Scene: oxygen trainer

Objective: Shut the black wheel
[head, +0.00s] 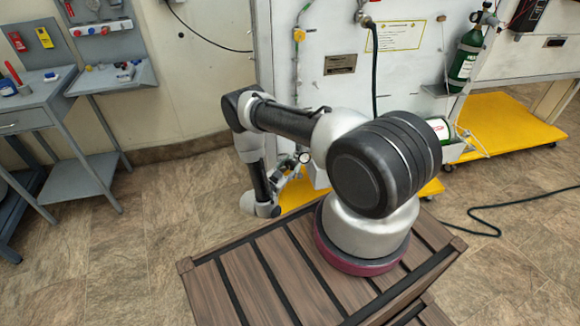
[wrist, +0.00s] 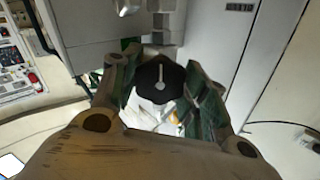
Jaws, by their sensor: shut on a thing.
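The black wheel (wrist: 158,84) shows in the middle of the wrist view as a dark, many-sided knob with a grey pointer bar on its face. My gripper (wrist: 161,76) has one green-padded finger on each side of it and is shut on its rim. In the head view my gripper (head: 289,168) is small, beside my wrist and low in front of the white panel. I cannot make out the wheel there.
The white panel (head: 343,104) carries a hose and a yellow label (head: 402,36). A green cylinder (head: 467,55) stands at the right, above a yellow base (head: 512,120). Grey workbenches (head: 90,172) are at the left. A dark hose (head: 485,222) lies on the floor at the right.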

